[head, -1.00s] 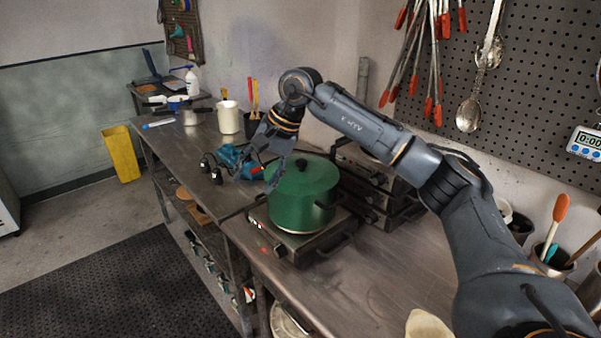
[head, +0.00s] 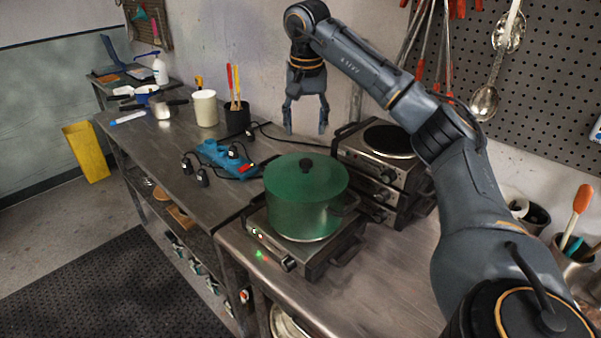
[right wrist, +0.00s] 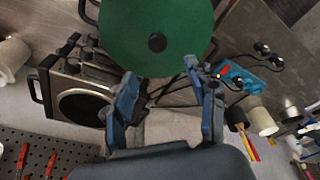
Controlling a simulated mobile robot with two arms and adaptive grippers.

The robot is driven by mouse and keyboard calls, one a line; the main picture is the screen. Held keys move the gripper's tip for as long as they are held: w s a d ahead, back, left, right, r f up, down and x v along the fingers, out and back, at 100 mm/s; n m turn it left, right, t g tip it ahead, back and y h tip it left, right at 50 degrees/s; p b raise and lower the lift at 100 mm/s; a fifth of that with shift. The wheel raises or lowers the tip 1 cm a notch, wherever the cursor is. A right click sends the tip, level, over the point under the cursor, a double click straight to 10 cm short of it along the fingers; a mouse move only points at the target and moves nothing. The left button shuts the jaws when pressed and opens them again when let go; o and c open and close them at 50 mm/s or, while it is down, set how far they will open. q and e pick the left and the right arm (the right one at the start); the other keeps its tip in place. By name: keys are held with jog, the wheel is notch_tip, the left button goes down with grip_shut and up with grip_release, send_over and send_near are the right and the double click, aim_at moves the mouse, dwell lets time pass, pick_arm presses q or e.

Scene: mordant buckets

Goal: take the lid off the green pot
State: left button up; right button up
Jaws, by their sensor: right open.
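The green pot (head: 305,208) stands upright on a small hot plate (head: 290,262) on the steel bench. Its green lid (head: 290,177) is on top, with a black knob (head: 306,165) in the middle. In the right wrist view the lid (right wrist: 160,25) fills the top middle, and its knob (right wrist: 157,42) shows beyond the fingers. My right gripper (head: 306,122) is open and empty, pointing down above and behind the pot, apart from the lid. It also shows in the right wrist view (right wrist: 165,95). My left gripper is not in view.
Stacked hot plates (head: 385,165) stand right behind the pot. A blue power strip (head: 224,157) with black plugs lies to its left. A white container (head: 205,108) and a black cup (head: 238,118) stand farther back. Tongs and a spoon hang on the pegboard (head: 550,75). The bench front right is mostly clear.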

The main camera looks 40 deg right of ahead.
jog(key=p, duration=0.1)
send_over(306, 161)
notch_tip(306, 161, down, 5)
jog(key=shift+s+f, duration=0.1)
jog(key=shift+f, duration=0.35)
notch_tip(306, 161, down, 4)
jog(key=shift+f+p, duration=0.1)
jog(key=shift+p, duration=0.95)
jog(key=shift+d+f, duration=0.1)
jog(key=shift+f, duration=0.35)
jog(key=shift+c, duration=0.2)
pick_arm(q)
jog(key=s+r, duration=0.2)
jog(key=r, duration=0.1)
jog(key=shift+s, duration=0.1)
pick_arm(e)
jog(key=shift+r, duration=0.1)
grip_shut()
